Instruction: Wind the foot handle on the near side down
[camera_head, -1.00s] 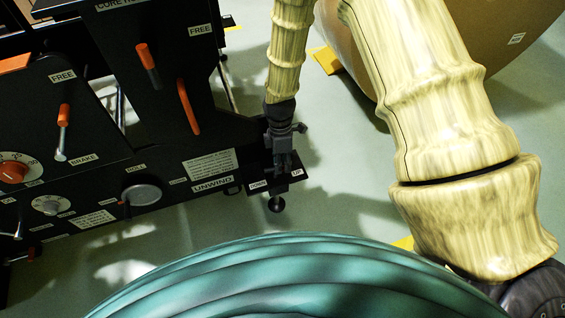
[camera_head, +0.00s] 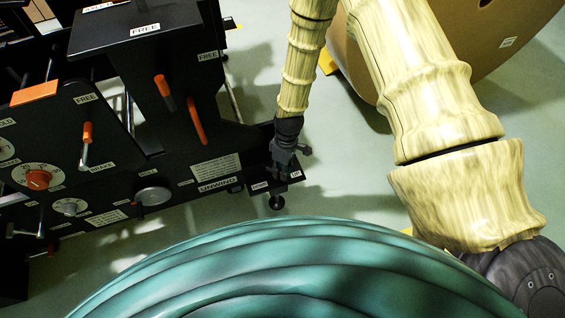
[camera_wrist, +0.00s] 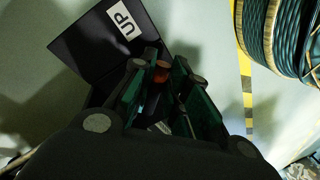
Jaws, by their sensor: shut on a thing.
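The near-side foot handle shows in the wrist view as an orange-red knob (camera_wrist: 161,73) between my gripper's green-padded fingers. In the head view my gripper (camera_head: 282,172) hides it. My gripper is shut on this handle, pointing down at a small black foot plate (camera_head: 262,178) at the machine's near corner. The plate carries a DOWN label (camera_head: 260,187) on the left and an UP label (camera_head: 295,174) on the right. The UP label also shows in the wrist view (camera_wrist: 123,20). A round black foot (camera_head: 277,202) hangs below the plate.
The black unwind machine (camera_head: 160,120) with orange levers and dials stands left of my gripper. A large brown roll (camera_head: 450,60) is at the upper right. My green ribbed body covers the bottom. Pale green floor lies open between machine and roll.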

